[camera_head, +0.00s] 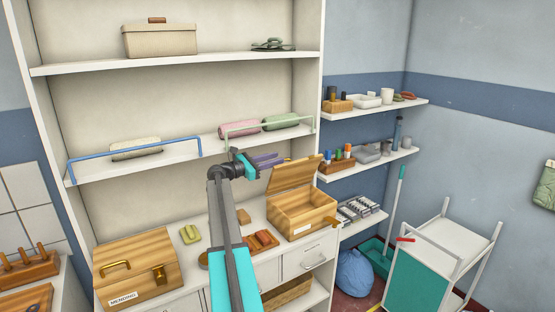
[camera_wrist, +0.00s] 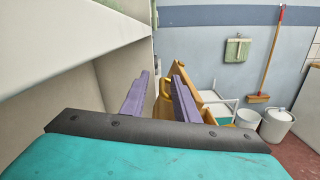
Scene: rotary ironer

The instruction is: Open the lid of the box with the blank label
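The box with the blank label (camera_head: 303,226) is a wooden box (camera_head: 290,218) on the right part of the counter. Its lid (camera_head: 295,174) stands raised and tilted back, so the inside shows. A brass-like latch part sits at its front right. In the wrist view, the wooden lid (camera_wrist: 180,75) shows just beyond the fingers, partly hidden by the right one. My gripper (camera_head: 268,161) has purple fingers and is left of the raised lid, at about its height. In the wrist view, my gripper's fingers (camera_wrist: 160,95) are apart with nothing clearly held between them.
A closed wooden box labelled MENDING (camera_head: 140,268) stands at the counter's left. A shelf with a pale green rail (camera_head: 270,123) is above my gripper. A white cart (camera_head: 435,255) stands at right.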

